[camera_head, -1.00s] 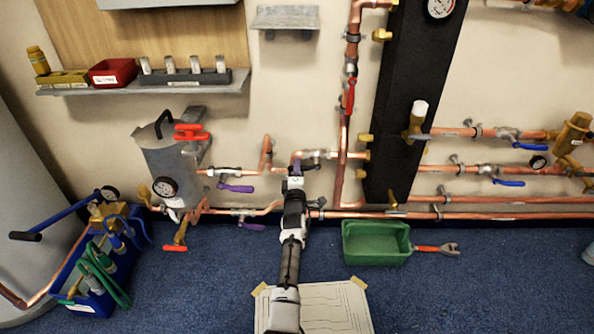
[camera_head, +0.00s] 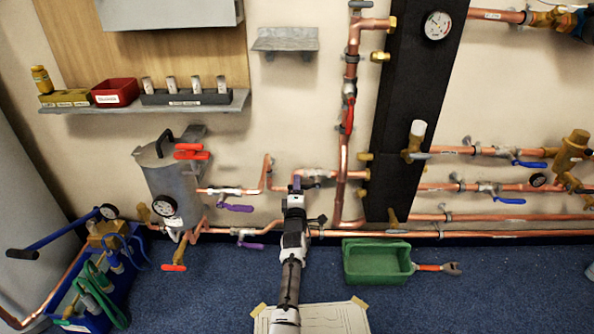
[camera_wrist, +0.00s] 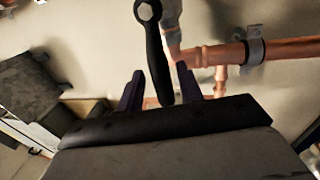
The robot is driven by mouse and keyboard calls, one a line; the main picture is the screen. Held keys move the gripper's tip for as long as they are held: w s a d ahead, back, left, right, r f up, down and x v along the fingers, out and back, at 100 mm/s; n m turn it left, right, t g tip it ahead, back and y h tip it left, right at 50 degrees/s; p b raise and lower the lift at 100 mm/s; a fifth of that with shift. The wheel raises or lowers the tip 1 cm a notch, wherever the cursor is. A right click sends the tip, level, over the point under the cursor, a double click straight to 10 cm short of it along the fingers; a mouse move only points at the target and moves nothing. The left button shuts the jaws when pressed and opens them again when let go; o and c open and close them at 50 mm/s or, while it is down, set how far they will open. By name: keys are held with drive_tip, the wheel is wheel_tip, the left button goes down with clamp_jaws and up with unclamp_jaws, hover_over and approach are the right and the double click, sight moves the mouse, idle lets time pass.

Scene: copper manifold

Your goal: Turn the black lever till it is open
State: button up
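The black lever (camera_wrist: 156,55) hangs down from a round grey pivot at the top of the wrist view. Its lower end lies between the two purple fingers of my gripper (camera_wrist: 160,88). The fingers stand apart, with a visible gap on each side of the lever, so I see no grip on it. In the head view my gripper (camera_head: 296,185) is at the copper pipe run in the lower middle of the wall. The black lever cannot be made out there, behind my gripper.
Purple-handled valves (camera_head: 236,208) sit left of my gripper, beside a grey tank (camera_head: 170,180). A vertical pipe with a red lever (camera_head: 348,115) and a black panel (camera_head: 405,110) stand right. A green tray (camera_head: 374,262) lies on the blue floor.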

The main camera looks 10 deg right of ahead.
wheel_tip(320, 180, up, 20)
drive_tip(key=p, duration=0.6)
drive_tip(key=shift+f, duration=0.2)
drive_tip(key=shift+c, duration=0.5)
